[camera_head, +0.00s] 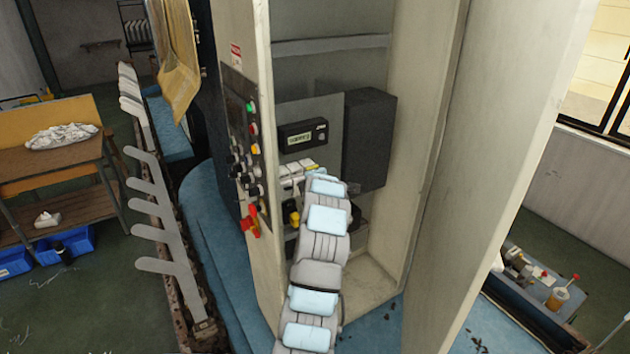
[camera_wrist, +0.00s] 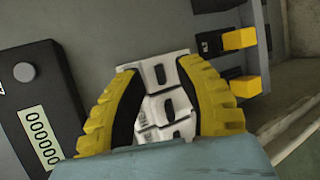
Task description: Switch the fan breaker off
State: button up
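A row of white breakers (camera_wrist: 168,90) with dark toggles is mounted on the cabinet's back panel. It also shows in the head view (camera_head: 297,168), partly covered by my arm. The labels are too small to read, so I cannot tell which one is the fan breaker or how its toggle is set. My gripper (camera_wrist: 158,68) has its two yellow ribbed fingers apart, one on each side of the white breakers in the wrist view. I cannot tell whether a fingertip touches them. In the head view my gripper is hidden behind my arm.
A black counter (camera_head: 303,134) sits above the breakers. Yellow-handled switches (camera_wrist: 240,62) are beside them in the wrist view. A dark box (camera_head: 369,140) is to the right inside the cabinet. The cabinet's left side panel (camera_head: 240,130) carries coloured buttons; its door (camera_head: 500,170) stands open.

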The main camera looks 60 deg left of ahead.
grip_shut()
jog(key=shift+f+y+b, duration=0.3)
jog(key=shift+f+b, duration=0.05)
jog(key=shift+b, duration=0.45)
notch_tip(320, 180, down, 3)
jog(key=m+t+y+b, duration=0.1)
jog(key=y+b, duration=0.1)
jog(key=b, duration=0.9)
jog(key=m+t+y+b, duration=0.1)
jog(key=y+b, duration=0.2)
jog(key=b, duration=0.9)
jog(key=m+t+y+b, duration=0.1)
jog(key=m+y+b, duration=0.1)
jog(key=b, duration=1)
jog(key=shift+d+t+y, duration=0.1)
jog(key=shift+t+y, duration=0.2)
jog(key=shift+y, duration=0.4)
jog(key=shift+r+m+t+y+b, duration=0.1)
jog(key=shift+m+t+y+b, duration=0.25)
jog(key=shift+b, duration=1.15)
